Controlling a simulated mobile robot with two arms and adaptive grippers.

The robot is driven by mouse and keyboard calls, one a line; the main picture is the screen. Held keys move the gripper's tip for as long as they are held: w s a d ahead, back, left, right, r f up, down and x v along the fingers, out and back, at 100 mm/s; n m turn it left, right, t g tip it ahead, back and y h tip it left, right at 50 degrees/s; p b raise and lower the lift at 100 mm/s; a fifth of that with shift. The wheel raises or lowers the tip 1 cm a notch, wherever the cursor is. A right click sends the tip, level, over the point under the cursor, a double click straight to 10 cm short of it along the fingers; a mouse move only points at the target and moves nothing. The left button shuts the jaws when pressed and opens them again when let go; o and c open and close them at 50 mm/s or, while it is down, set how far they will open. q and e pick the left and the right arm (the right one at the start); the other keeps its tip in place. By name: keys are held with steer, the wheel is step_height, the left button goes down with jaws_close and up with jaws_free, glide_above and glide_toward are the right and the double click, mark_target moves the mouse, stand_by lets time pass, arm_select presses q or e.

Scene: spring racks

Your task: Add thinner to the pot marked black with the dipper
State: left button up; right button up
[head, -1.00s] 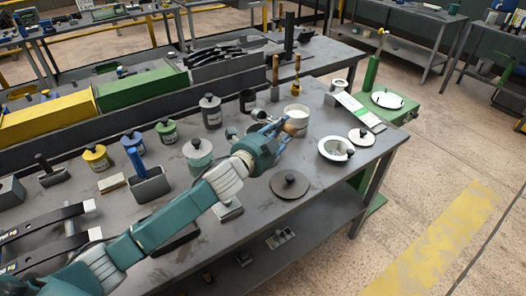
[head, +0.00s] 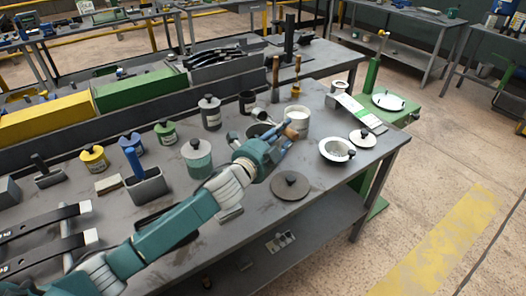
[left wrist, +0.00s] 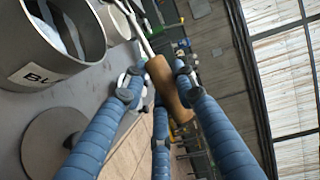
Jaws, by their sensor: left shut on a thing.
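My left gripper (head: 281,131) is shut on the wooden handle (head: 291,134) of the dipper, held above the bench; the handle also shows in the left wrist view (left wrist: 169,88). The dipper's thin metal rod (left wrist: 139,28) runs up and left from the handle there. A pale metal cup (head: 258,114), apparently the dipper's, shows above a dark pot (head: 262,131) partly hidden by my gripper. In the left wrist view a grey pot (left wrist: 22,45) carries a label reading "BL", the rest cut off. I cannot tell whether the cup holds liquid. My right gripper is out of view.
A white open pot (head: 297,121) stands just beyond my gripper. A dark round lid (head: 290,187) lies in front, and a white dish (head: 337,150) is to the right. A lidded jar (head: 197,158) and several coloured pots stand left. The bench's front right corner is clear.

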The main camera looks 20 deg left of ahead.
arm_select(q)
steer(key=shift+s+d+f+m+t+b, duration=0.1)
steer(key=shift+f+m+t+b, duration=0.2)
steer(key=shift+f+m+b, duration=0.9)
steer(key=shift+r+n+b, duration=0.35)
steer(key=shift+r+n, duration=0.05)
steer(key=shift+r, duration=0.1)
stand_by(0.4)
steer(key=shift+r+p, duration=0.2)
steer(key=shift+p, duration=0.25)
steer(key=shift+w+a+r+n+g+p, duration=0.15)
steer(key=shift+r+n+p, duration=0.3)
steer(key=shift+p, duration=0.8)
steer(key=shift+a+r+n+g+p, duration=0.1)
steer(key=shift+r+n+g+p, duration=0.3)
steer(key=shift+p, duration=0.85)
steer(key=shift+w+a+r+n+g+p, duration=0.1)
steer(key=shift+r+n+p, duration=0.45)
steer(key=shift+p, duration=1.05)
